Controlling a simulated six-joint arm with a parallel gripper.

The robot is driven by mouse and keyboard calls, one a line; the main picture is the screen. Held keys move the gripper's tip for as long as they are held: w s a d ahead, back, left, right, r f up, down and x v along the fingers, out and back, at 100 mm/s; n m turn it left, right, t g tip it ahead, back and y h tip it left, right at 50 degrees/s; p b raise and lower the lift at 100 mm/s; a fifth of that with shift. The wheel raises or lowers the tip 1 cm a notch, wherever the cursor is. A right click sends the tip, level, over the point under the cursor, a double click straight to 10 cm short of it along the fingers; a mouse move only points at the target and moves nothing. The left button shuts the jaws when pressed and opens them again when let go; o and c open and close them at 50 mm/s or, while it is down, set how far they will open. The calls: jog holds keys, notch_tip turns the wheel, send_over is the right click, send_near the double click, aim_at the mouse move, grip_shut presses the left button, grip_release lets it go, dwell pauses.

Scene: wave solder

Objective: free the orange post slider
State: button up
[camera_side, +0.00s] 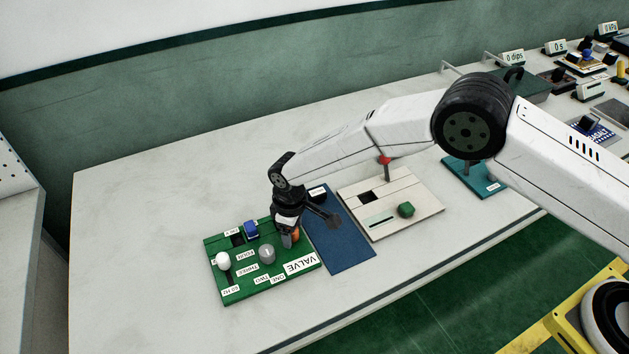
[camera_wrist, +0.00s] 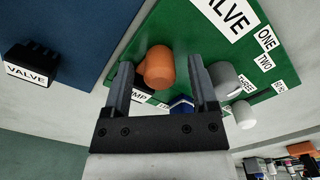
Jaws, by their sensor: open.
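The orange post slider (camera_wrist: 158,68) is a round orange knob on the green board (camera_wrist: 150,35) marked VALVE. In the wrist view it shows between the two fingers of my open gripper (camera_wrist: 161,64), nearer the left finger. I cannot tell whether that finger touches it. In the side view, a sliver of the orange knob (camera_side: 296,234) shows beside my gripper (camera_side: 288,239), which is low over the board's right part and hides the rest. Nothing is held.
A grey knob (camera_side: 267,254), a white knob (camera_side: 223,261) and a blue part (camera_side: 251,229) share the board. To its right lie a blue mat (camera_side: 345,250) and a pale panel (camera_side: 420,205) with a green knob (camera_side: 406,209). The tabletop left of the board is clear.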

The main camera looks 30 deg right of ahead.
grip_shut()
dwell(1.5)
